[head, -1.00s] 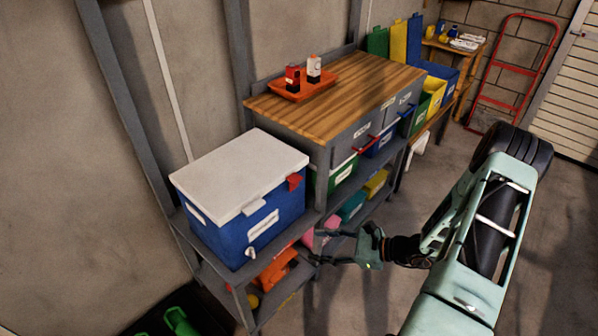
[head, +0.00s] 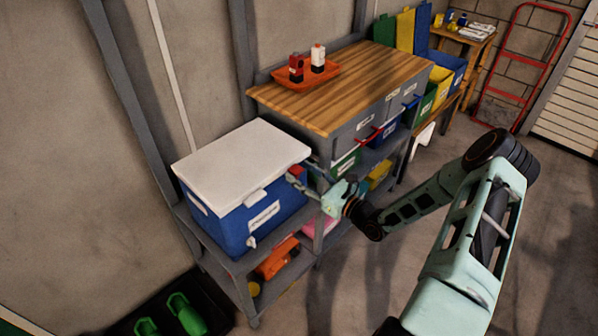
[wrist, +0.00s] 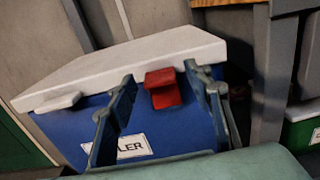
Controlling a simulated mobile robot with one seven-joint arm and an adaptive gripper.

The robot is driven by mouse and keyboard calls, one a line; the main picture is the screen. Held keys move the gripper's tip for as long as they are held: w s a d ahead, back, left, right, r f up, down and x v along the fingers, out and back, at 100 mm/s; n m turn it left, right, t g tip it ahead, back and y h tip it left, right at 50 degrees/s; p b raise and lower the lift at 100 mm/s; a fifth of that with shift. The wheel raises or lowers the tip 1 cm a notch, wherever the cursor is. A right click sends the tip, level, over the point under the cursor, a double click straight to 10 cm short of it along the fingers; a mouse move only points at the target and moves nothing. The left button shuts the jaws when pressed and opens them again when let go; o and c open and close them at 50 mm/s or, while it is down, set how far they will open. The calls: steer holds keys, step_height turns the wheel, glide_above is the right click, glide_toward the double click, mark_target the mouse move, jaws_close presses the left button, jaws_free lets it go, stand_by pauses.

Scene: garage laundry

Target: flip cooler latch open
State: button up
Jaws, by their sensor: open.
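The cooler is a blue box (head: 238,222) with a white lid (head: 240,155), standing on a grey shelf at the left of the head view. Its red latch (wrist: 162,87) is on the front face just under the lid edge in the wrist view. In the head view the latch (head: 297,171) is partly hidden by my gripper. My gripper (wrist: 158,82) is open, its two fingers pointing at the cooler front on either side of the latch in the picture. Whether the fingers touch the cooler cannot be told. A white label (wrist: 125,147) is partly hidden behind the left finger.
A wood-topped workbench (head: 350,85) with an orange tray (head: 305,72) stands right behind the cooler, and its grey leg is close to the latch. Coloured bins (head: 440,85) line the far side. The floor (head: 400,285) in front is open.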

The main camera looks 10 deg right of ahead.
steer(key=shift+w+a, duration=0.35)
steer(key=shift+w, duration=0.2)
